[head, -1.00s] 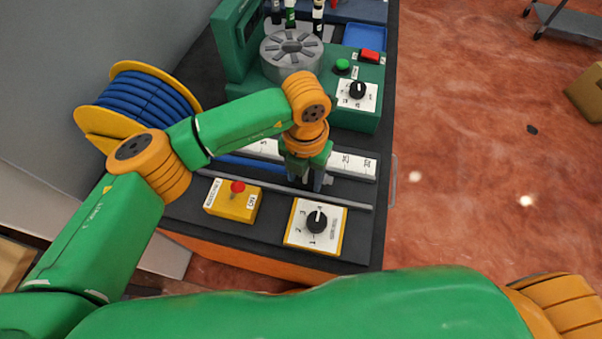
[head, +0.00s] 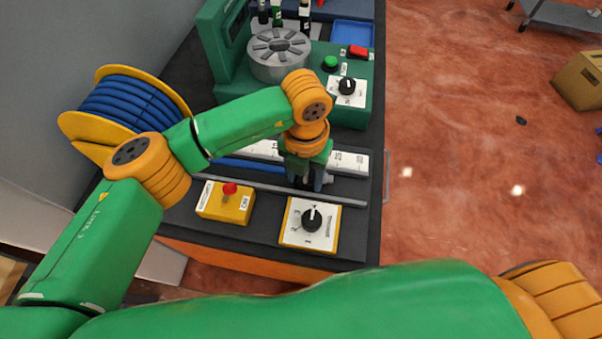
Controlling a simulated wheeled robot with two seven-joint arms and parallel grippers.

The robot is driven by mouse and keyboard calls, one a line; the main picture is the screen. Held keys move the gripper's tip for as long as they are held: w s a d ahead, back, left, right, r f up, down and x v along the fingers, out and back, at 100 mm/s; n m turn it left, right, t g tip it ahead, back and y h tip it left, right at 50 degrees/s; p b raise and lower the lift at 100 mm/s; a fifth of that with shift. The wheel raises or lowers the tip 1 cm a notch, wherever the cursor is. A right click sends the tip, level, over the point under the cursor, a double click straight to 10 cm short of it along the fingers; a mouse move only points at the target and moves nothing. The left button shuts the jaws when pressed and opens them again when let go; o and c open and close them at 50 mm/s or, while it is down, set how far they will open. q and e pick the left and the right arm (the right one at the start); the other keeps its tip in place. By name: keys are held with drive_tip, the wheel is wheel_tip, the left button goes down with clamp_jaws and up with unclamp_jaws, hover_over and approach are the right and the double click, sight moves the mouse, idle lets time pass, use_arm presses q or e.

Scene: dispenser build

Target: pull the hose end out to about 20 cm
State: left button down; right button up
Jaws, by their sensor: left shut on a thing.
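My left gripper (head: 304,186) points down over the dark bench top and is shut on the hose end (head: 328,180), whose grey tip shows just right of the fingers. The blue hose (head: 240,163) runs from the gripper leftward, passing behind my arm toward the yellow-flanged reel (head: 128,105), wound with blue hose. A white ruler (head: 348,161) lies behind the hose. My wrist covers its middle, and its figures are too small to read surely; the gripper is short of its right end. My right gripper is out of view.
A grey rail (head: 270,188) runs in front of the hose. Nearer stand a yellow box with a red button (head: 230,189) and a dial box (head: 311,220). Behind is a green machine (head: 352,112) with a grey slotted turntable (head: 280,62). The bench beyond the ruler's right end is clear.

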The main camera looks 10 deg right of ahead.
use_arm(q)
drive_tip(key=shift+d, duration=0.35)
drive_tip(key=shift+c, duration=1.1)
unclamp_jaws()
drive_tip(key=shift+s+d+r, duration=0.1)
drive_tip(key=shift+o, duration=0.4)
drive_tip(key=shift+d, duration=0.1)
